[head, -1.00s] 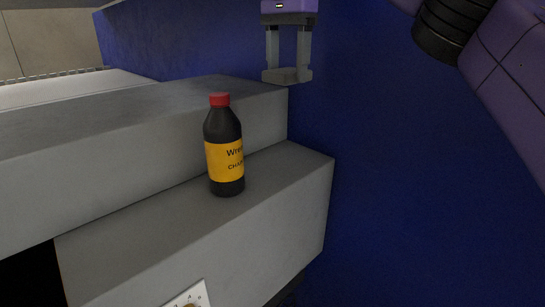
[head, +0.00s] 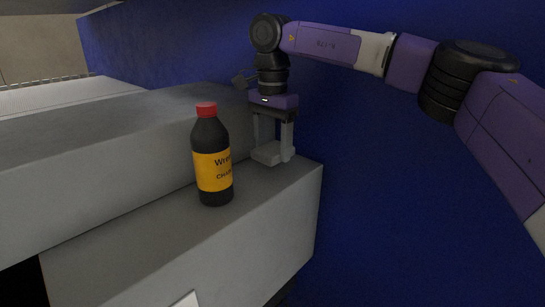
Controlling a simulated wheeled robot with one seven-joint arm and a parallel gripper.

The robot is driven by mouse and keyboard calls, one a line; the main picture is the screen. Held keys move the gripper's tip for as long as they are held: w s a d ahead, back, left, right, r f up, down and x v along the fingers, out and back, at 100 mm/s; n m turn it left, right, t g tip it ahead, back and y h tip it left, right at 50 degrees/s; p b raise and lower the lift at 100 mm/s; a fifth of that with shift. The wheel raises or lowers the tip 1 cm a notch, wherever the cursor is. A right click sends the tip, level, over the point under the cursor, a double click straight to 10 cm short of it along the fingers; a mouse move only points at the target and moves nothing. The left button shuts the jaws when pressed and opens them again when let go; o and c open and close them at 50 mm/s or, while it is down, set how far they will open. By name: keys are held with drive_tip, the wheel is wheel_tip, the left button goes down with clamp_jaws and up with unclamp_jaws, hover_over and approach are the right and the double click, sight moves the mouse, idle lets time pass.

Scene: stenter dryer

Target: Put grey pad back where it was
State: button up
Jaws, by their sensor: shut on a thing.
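My gripper (head: 271,148) points straight down and is shut on the grey pad (head: 268,154), a small flat light-grey block between its fingertips. The pad is low over the right end of the lower grey ledge (head: 250,205), close to the step up to the higher ledge. I cannot tell whether the pad touches the ledge. The pad is to the right of the bottle and a little behind it, with a gap between them.
A dark bottle with a red cap and yellow label (head: 213,165) stands upright on the lower ledge. The higher grey ledge (head: 130,125) runs behind it. A dark blue wall (head: 420,220) fills the right side. The lower ledge's right end has bare room.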

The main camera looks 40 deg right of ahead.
sight(272, 148)
drive_tip(key=shift+f+p, duration=0.35)
drive_tip(key=shift+f, duration=1.45)
drive_tip(key=shift+f, duration=0.1)
drive_tip(key=o, duration=1.2)
wheel_tip(272, 148, up, 12)
drive_tip(key=shift+r+b, duration=0.15)
drive_tip(key=shift+b, duration=0.8)
